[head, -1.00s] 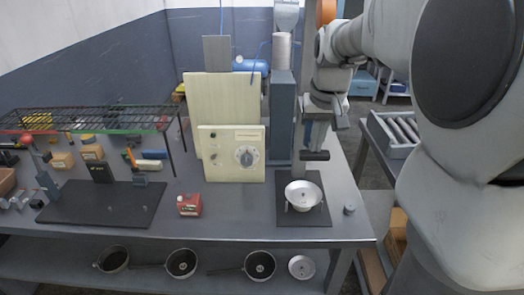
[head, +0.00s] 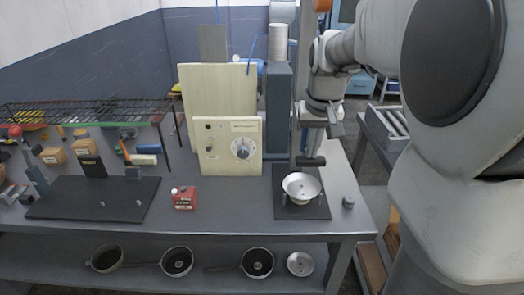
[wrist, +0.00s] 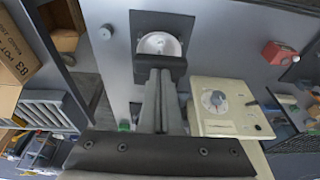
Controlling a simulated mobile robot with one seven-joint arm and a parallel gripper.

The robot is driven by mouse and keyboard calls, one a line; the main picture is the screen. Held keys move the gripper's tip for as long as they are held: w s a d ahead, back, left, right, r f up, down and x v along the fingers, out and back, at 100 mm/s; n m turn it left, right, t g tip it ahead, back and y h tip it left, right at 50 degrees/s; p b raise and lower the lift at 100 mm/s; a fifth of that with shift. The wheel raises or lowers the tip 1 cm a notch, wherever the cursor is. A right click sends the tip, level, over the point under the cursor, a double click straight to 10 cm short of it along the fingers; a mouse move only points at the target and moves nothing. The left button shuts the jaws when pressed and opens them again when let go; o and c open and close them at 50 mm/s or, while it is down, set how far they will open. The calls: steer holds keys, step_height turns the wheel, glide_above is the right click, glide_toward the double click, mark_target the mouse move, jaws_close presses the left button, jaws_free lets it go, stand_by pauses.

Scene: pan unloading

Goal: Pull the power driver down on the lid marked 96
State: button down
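A white round dish-like piece (head: 302,187) with a small dark centre sits on a dark mat (head: 287,212) at the bench's right; it also shows in the wrist view (wrist: 158,44). I can read no 96 on it. My gripper (head: 311,158) points down just behind and above it, apart from it. In the wrist view my gripper (wrist: 160,72) has two grey fingers close together with a dark crosswise block at their ends. I cannot tell whether that block is a held handle or the fingertips. I cannot clearly make out the power driver.
A cream control panel (head: 229,147) with a dial and a tall blue-grey column (head: 279,110) stand behind. Dark pans (head: 177,262) and a pale disc (head: 300,264) lie on the lower shelf.

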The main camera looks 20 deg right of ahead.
steer(key=s+b+x, duration=0.1)
steer(key=b+x, duration=0.4)
steer(key=x, duration=0.2)
steer(key=shift+s+a+f, duration=0.25)
steer(key=shift+s+a, duration=0.05)
steer(key=shift+s, duration=0.05)
stand_by(0.5)
steer(key=shift+r, duration=0.1)
steer(key=shift+f, duration=0.6)
stand_by(1.8)
steer(key=shift+r, duration=0.1)
steer(key=w+d+p+v, duration=0.1)
steer(key=w+p+v, duration=0.2)
steer(key=p+v, duration=0.7)
steer(key=w+r+p+v, duration=0.1)
steer(key=w+p+v, duration=0.1)
steer(key=p+v, duration=0.9)
steer(key=shift+d+r, duration=0.3)
steer(key=shift+r, duration=2.3)
